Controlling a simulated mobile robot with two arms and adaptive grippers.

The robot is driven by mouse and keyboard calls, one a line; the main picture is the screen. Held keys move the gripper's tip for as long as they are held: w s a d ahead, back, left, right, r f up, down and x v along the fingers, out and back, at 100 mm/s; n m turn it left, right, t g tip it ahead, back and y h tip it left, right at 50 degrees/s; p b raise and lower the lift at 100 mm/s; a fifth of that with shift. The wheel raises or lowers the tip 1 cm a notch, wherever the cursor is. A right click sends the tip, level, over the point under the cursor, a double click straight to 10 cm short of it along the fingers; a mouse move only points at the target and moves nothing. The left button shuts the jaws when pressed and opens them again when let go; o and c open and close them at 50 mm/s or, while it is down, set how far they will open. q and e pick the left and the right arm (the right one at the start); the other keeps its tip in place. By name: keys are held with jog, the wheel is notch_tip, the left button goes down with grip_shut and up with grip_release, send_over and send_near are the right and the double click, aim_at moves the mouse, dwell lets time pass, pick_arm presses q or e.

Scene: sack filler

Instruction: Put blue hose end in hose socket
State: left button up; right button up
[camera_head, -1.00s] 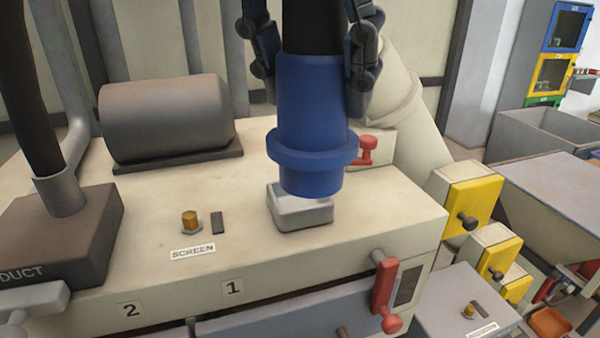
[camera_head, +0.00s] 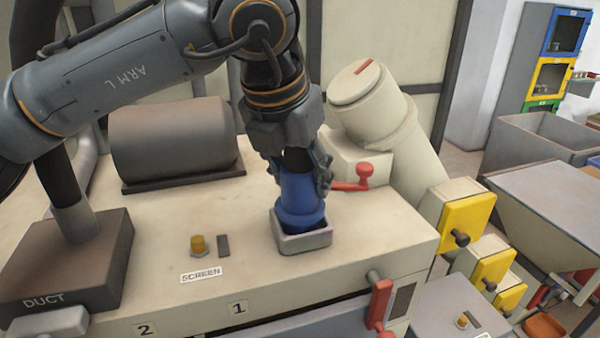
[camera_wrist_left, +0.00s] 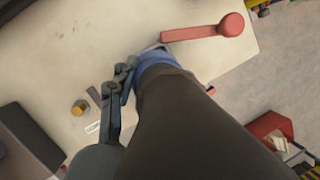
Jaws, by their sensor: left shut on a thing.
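The blue hose end (camera_head: 300,203) is upright, with its lower part inside the grey square-rimmed holder (camera_head: 304,242) on the machine top. I cannot tell how deep it sits. My left gripper (camera_head: 300,175) is shut on the hose end, its fingers on either side of the upper part. In the left wrist view the blue hose end (camera_wrist_left: 158,68) shows at the end of the dark hose (camera_wrist_left: 185,120), which hides much of it. My right gripper is in neither view. No label for the hose socket is readable.
A red-handled lever (camera_head: 362,177) stands close behind and right of the hose end. A cream angled pipe (camera_head: 375,105) rises behind it. A dark grey cylinder (camera_head: 172,137) lies to the left. A yellow knob (camera_head: 198,244) and SCREEN label are at front left.

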pick_arm(q)
jog(key=shift+f, duration=0.45)
jog(key=shift+f, duration=0.1)
jog(key=o, duration=1.4)
jog(key=shift+r, duration=0.3)
jog(key=b+v, duration=0.2)
jog(key=v, duration=0.9)
jog(key=shift+s+a+r, duration=0.1)
jog(key=shift+s+r, duration=0.15)
jog(key=shift+r, duration=0.05)
